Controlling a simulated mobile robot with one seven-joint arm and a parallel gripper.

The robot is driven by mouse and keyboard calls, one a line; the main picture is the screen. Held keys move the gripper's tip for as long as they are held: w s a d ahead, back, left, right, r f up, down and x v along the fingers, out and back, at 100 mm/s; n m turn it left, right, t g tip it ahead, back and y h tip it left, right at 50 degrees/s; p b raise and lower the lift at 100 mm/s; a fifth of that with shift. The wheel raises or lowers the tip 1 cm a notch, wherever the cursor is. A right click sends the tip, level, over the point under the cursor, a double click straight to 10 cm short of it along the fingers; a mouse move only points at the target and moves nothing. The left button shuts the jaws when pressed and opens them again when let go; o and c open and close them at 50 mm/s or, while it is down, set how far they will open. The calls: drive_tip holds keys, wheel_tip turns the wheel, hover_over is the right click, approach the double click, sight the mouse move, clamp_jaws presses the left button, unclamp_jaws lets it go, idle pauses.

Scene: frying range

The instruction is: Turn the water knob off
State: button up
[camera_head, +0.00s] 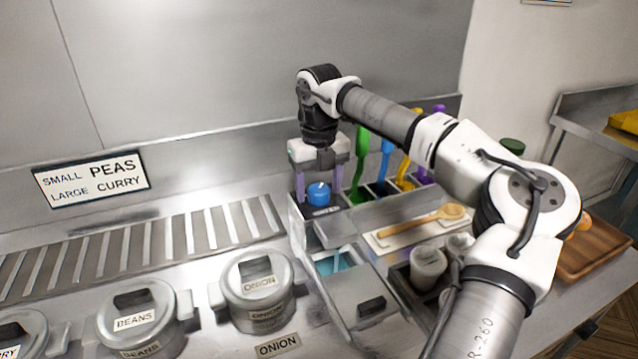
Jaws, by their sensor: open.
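The water knob is a round blue knob (318,193) with a small white mark on its top. It sits on the metal housing above a small basin of blue water (334,264). My gripper (319,198) points down over the knob, with one finger on its left side and one on its right. The jaws are open around the knob. I cannot tell whether either finger touches it.
Green, blue, yellow and purple utensils (362,150) stand just right of my gripper. A wooden spoon (420,221) lies on a tray in front of them. Lidded pots (258,282) stand at the lower left. A slatted metal rack (140,245) runs along the left.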

drive_tip(key=c, duration=1)
drive_tip(key=n+p, duration=0.1)
drive_tip(key=n, duration=0.3)
drive_tip(key=shift+r+n, duration=0.1)
drive_tip(key=shift+n, duration=0.3)
drive_tip(key=n+p, duration=0.1)
drive_tip(key=n, duration=0.3)
drive_tip(key=shift+n, duration=0.3)
drive_tip(key=n+p, duration=0.1)
drive_tip(key=n, duration=0.3)
drive_tip(key=shift+n, duration=2.2)
